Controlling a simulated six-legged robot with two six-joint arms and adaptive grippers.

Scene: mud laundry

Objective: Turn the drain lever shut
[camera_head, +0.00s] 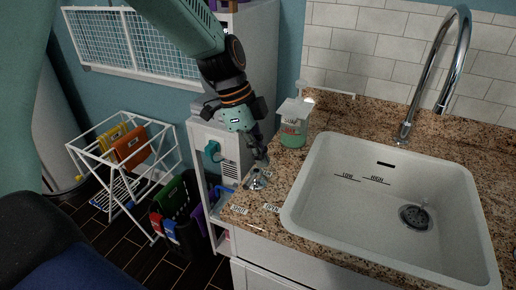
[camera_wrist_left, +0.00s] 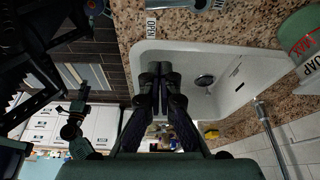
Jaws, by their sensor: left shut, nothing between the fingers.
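The drain lever (camera_head: 256,180) is a small metal fitting on the granite counter, left of the sink, near the counter's left edge. It also shows, cut off, at the top edge of the left wrist view (camera_wrist_left: 198,5). My left gripper (camera_head: 262,159) is shut and empty, pointing down just above and behind the lever. In the left wrist view its dark fingers (camera_wrist_left: 161,72) lie together over the sink. I cannot tell whether they touch the lever. White labels lie by the lever; one label (camera_wrist_left: 152,26) reads OPEN.
The white sink (camera_head: 335,215) has LOW and HIGH marks and a drain (camera_head: 414,216). A curved faucet (camera_head: 408,125) rises behind it. A green soap bottle (camera_head: 293,130) stands close right of my gripper. A rack (camera_head: 110,160) and baskets (camera_head: 176,195) stand left.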

